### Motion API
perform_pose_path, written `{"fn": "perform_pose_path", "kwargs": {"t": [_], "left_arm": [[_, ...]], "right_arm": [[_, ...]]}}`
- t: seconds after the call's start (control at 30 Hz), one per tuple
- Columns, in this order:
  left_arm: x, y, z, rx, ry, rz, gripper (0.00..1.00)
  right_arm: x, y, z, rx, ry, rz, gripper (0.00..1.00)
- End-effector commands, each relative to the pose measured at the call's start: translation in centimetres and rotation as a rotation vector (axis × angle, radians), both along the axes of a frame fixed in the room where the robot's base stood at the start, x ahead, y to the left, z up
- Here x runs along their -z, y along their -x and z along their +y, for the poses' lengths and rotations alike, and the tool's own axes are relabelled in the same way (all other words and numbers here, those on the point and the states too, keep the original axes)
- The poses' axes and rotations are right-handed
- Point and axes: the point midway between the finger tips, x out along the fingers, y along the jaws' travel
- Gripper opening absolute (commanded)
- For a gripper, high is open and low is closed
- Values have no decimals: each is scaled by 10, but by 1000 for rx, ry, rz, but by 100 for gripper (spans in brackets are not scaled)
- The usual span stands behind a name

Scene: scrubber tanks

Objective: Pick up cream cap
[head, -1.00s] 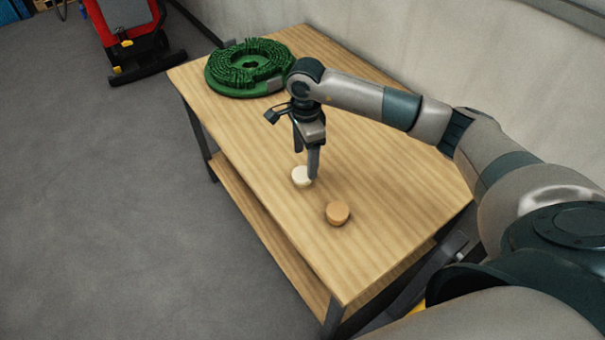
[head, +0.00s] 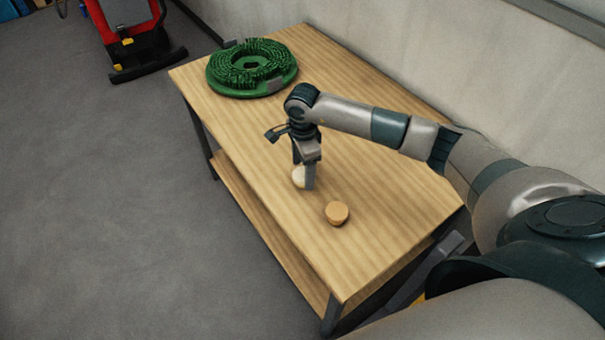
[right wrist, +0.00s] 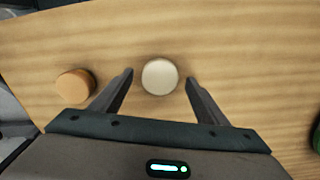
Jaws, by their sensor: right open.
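The cream cap (head: 298,177) sits on the wooden table, partly hidden by my right gripper in the head view. In the right wrist view the round cream cap (right wrist: 160,76) lies between the tips of the two fingers, with a gap on each side. My right gripper (head: 303,180) is open and points down at the cap; its fingers also show in the right wrist view (right wrist: 160,78). My left gripper is not in view.
A tan cap (head: 337,213) stands on the table (head: 380,190) close to the cream one, nearer the front. A green round brush (head: 252,68) lies at the far end. A wall runs along the right side. A red machine (head: 128,35) stands on the floor beyond.

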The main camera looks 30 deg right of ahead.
Motion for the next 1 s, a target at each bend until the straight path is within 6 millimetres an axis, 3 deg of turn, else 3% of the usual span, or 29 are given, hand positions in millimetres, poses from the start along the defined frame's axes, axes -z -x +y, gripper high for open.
{"fn": "perform_pose_path", "kwargs": {"t": [0.17,0.6,0.8,1.0], "left_arm": [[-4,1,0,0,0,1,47],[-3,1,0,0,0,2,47],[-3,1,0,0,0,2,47],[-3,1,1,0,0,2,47]], "right_arm": [[10,0,0,-1,-1,0,68],[10,0,0,-1,0,0,68],[10,0,0,-1,0,0,24],[10,0,0,-1,0,0,24]]}}
